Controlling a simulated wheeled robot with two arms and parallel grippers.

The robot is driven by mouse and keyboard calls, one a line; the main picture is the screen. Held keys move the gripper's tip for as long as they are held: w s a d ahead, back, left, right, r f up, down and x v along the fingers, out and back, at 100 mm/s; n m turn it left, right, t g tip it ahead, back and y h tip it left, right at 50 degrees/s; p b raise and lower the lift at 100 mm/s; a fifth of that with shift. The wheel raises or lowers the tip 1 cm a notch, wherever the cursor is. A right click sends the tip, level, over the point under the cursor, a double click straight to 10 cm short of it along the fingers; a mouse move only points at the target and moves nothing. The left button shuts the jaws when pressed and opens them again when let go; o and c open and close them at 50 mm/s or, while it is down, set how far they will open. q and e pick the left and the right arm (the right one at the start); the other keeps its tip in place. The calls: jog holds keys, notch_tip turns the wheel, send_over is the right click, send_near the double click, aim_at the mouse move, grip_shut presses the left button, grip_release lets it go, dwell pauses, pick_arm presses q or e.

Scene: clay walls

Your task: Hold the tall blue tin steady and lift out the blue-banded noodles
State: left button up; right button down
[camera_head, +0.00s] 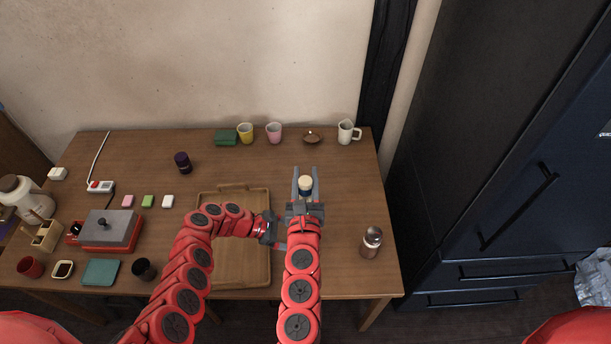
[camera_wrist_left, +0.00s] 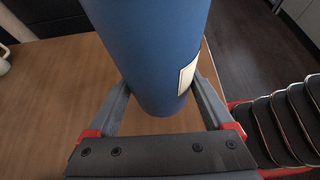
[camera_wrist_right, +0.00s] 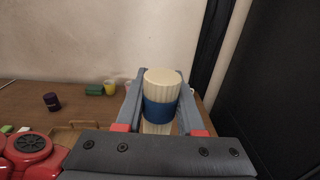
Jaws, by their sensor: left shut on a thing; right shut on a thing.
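The noodles (camera_head: 306,183) are a pale ribbed bundle with a blue band. My right gripper (camera_head: 305,174) is shut on them, one finger on each side; in the right wrist view the bundle (camera_wrist_right: 162,85) stands upright between the fingers. The tall blue tin (camera_wrist_left: 150,45) fills the upper middle of the left wrist view, with a pale label on its side. My left gripper (camera_wrist_left: 163,92) is shut around it. In the head view the right arm hides the left fingertips, and I cannot make out the tin there. The tin's mouth is out of view.
A wooden tray (camera_head: 240,272) lies below my arms. A shaker jar (camera_head: 371,241) stands to the right. Cups, including a yellow one (camera_head: 245,132) and a pink one (camera_head: 274,132), and a white jug (camera_head: 347,132) line the back edge. A dark jar (camera_head: 182,162) stands back left.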

pick_arm(q)
jog(key=o, duration=0.7)
jog(key=shift+o, duration=0.2)
jog(key=v, duration=1.2)
